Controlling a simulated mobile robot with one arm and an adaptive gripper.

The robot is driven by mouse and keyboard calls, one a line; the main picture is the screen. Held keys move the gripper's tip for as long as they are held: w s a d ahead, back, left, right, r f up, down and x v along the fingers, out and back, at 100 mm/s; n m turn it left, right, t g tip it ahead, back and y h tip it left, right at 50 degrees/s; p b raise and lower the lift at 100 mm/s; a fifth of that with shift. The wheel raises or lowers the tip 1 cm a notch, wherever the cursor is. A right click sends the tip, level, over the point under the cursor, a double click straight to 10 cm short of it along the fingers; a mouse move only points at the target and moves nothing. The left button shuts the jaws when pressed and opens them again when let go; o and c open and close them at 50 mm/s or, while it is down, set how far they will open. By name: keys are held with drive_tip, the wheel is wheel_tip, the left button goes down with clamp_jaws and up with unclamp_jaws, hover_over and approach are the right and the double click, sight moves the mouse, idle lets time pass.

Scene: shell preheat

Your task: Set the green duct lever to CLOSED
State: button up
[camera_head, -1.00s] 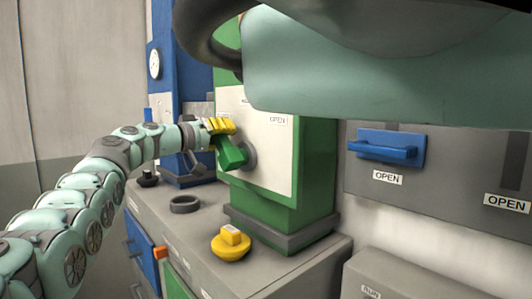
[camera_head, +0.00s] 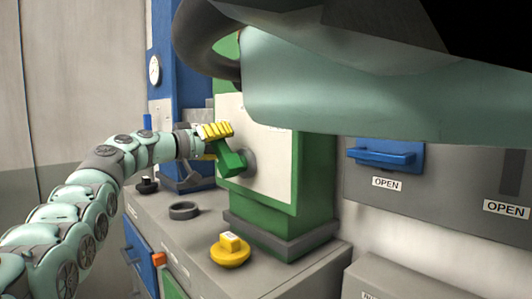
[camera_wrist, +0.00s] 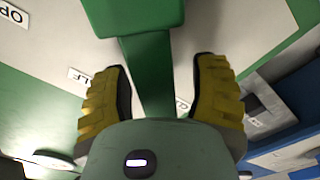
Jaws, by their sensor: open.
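The green duct lever (camera_head: 231,160) sticks out from a round grey hub on the pale front panel (camera_head: 275,165) of the green duct unit. It points up and left in the head view. My gripper (camera_head: 212,143) is at the lever's outer end with its yellow fingers apart. In the wrist view the lever (camera_wrist: 150,80) runs between the two open fingers (camera_wrist: 162,75), with a visible gap on each side. Partly cut-off labels show on the panel, one starting "OP" (camera_wrist: 12,12) and one starting "CL" (camera_wrist: 182,104).
A yellow knob (camera_head: 230,252) and a dark ring (camera_head: 184,210) sit on the grey bench top (camera_head: 190,236). A blue handle (camera_head: 386,154) marked OPEN is on the grey wall unit at right. A blue unit (camera_head: 165,60) stands behind my gripper.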

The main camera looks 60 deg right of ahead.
drive_tip(key=v, duration=1.1)
drive_tip(key=shift+a, duration=0.2)
